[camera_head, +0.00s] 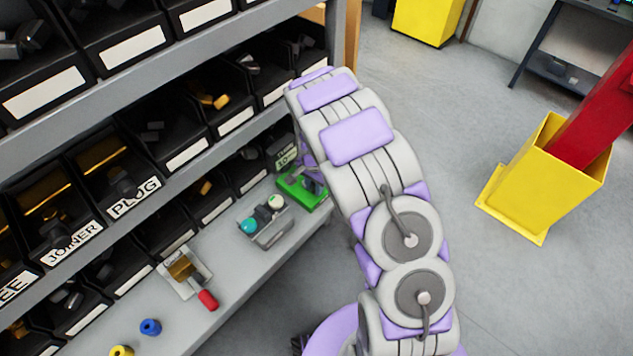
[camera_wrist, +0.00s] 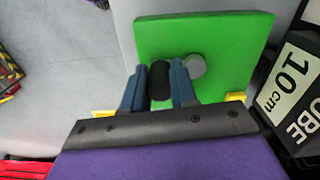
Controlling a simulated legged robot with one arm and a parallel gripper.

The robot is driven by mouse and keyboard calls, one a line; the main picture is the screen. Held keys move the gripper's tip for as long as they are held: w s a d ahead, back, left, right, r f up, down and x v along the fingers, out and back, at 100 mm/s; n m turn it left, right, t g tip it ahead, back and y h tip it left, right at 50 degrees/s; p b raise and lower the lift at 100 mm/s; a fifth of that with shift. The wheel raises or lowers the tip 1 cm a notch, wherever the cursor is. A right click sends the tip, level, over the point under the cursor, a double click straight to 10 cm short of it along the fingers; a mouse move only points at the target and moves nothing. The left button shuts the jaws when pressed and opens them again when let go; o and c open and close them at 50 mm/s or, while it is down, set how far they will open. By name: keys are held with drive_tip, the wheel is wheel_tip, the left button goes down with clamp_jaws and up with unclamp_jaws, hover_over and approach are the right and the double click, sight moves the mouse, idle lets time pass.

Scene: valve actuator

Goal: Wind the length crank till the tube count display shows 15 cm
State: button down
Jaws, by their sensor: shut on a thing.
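The length crank shows in the wrist view as a green base (camera_wrist: 230,38) with a round grey hub (camera_wrist: 195,67) and a black handle knob (camera_wrist: 160,80). My gripper (camera_wrist: 159,88) has its two blue-grey fingers shut on the black knob, left of the hub. The tube count display (camera_wrist: 290,82) at the right edge reads 10 cm, with part of the word TUBE below. In the head view the green base (camera_head: 290,187) sits at the shelf's far end, partly hidden by my arm, with the tube display (camera_head: 286,157) behind it.
Black bins fill the shelves at left, labelled JOINER (camera_head: 72,243) and PLUG (camera_head: 134,198) among others. A grey block with teal and white knobs (camera_head: 264,220) and a red-handled device (camera_head: 188,275) stand on the lower shelf. A yellow post base (camera_head: 545,185) stands right; floor between is clear.

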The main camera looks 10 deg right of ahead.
drive_tip(key=shift+a+r+m+p, duration=0.1)
drive_tip(key=shift+a+m+p, duration=0.25)
drive_tip(key=shift+m, duration=0.55)
drive_tip(key=shift+a+m, duration=0.25)
drive_tip(key=shift+m, duration=0.45)
idle(0.6)
drive_tip(key=c, duration=1.2)
unclamp_jaws()
drive_tip(key=o, duration=0.3)
drive_tip(key=shift+s+a, duration=0.1)
wheel_tip(320, 180, up, 17)
drive_tip(key=p, duration=0.1)
drive_tip(key=shift+r, duration=0.1)
